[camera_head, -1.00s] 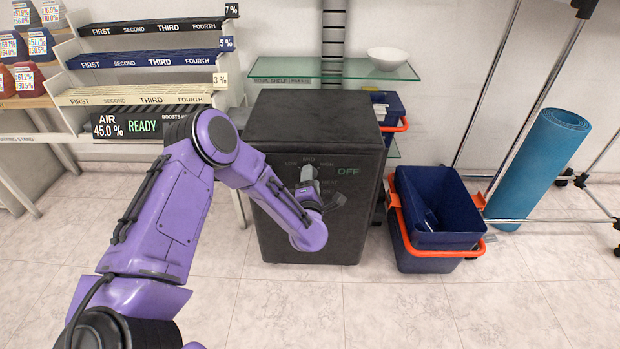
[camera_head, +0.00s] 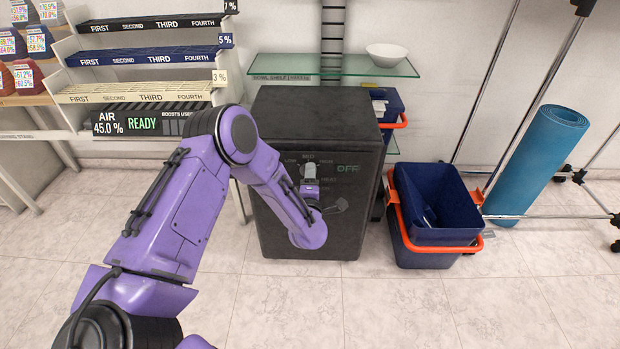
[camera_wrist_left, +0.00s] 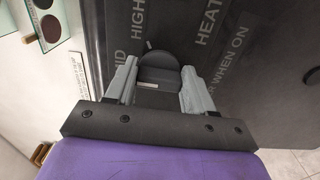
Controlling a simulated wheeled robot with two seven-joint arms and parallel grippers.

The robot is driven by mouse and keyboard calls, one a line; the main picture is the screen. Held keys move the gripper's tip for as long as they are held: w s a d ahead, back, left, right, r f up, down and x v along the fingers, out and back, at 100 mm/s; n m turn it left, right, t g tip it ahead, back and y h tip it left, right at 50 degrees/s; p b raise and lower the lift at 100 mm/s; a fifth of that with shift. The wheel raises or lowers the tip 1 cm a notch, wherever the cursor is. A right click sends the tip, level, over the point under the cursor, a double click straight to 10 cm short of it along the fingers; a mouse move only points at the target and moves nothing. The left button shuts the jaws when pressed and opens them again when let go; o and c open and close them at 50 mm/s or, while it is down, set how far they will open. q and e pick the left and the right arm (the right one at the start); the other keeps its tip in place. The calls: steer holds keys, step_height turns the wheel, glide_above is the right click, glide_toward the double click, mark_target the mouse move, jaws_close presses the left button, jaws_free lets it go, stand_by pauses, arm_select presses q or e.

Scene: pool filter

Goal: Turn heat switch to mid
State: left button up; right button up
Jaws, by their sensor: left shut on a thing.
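The heat switch is a dark round knob (camera_wrist_left: 158,72) on the front of a black cabinet (camera_head: 318,120), seen in the left wrist view. My left gripper (camera_wrist_left: 158,85) is shut on it, with one grey finger on each side. A small nub on the knob's rim points to the upper left, near the printed HIGH and MID labels. HEAT is printed to the right of the knob. In the head view my left gripper (camera_head: 309,172) is at the cabinet's front, below the MID label, and hides the knob. My right gripper is not in view.
A glass shelf (camera_head: 330,66) with a white bowl (camera_head: 386,55) is behind. A rack (camera_head: 140,95) stands at left.

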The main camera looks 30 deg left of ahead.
arm_select(q)
steer(key=shift+w+r, duration=0.1)
steer(key=shift+r, duration=0.05)
steer(key=o, duration=1)
steer(key=shift+o, duration=0.2)
steer(key=v, duration=1)
steer(key=shift+s+p, duration=0.25)
steer(key=shift+p, duration=0.1)
